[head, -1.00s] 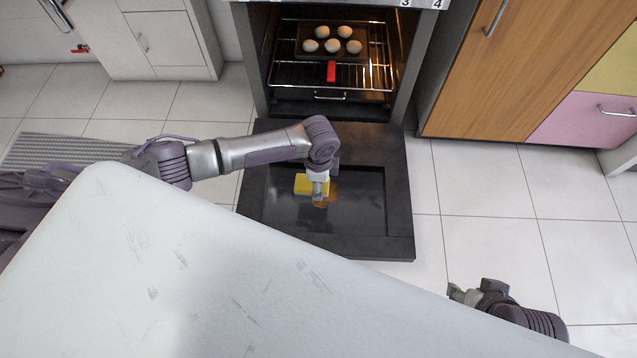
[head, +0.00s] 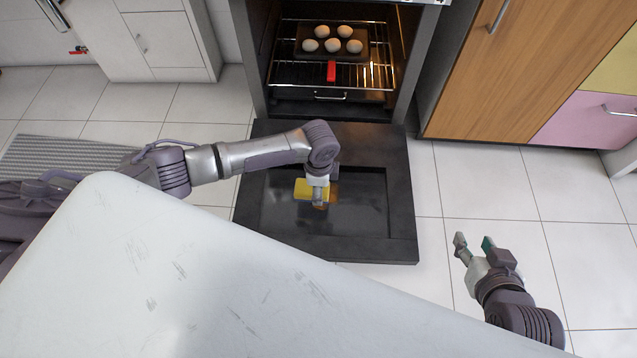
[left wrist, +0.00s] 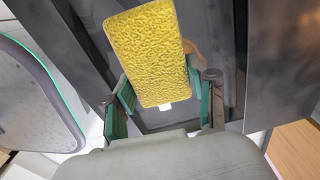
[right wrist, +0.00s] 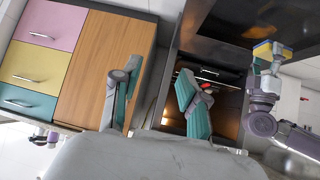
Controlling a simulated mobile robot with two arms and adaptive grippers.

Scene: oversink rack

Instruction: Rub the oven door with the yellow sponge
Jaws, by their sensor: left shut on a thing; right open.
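The oven door (head: 398,210) is dark and folded down open in front of the oven. My left gripper (head: 320,197) is over its recessed panel, shut on the yellow sponge (head: 304,189). The sponge fills much of the left wrist view (left wrist: 145,55) between the green finger pads, and shows at the right of the right wrist view (right wrist: 263,50). An orange-brown patch (head: 333,190) on the door is partly hidden by the gripper. I cannot tell whether the sponge touches the door. My right gripper (head: 474,244) is open and empty, right of the door above the floor.
A white worktop (head: 180,270) fills the lower left. The oven holds a tray of several eggs (head: 331,40) on a wire rack (head: 290,75), with a red item (head: 331,71) at its front. A wooden cabinet (head: 500,80) stands right of the oven. The tiled floor at right is clear.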

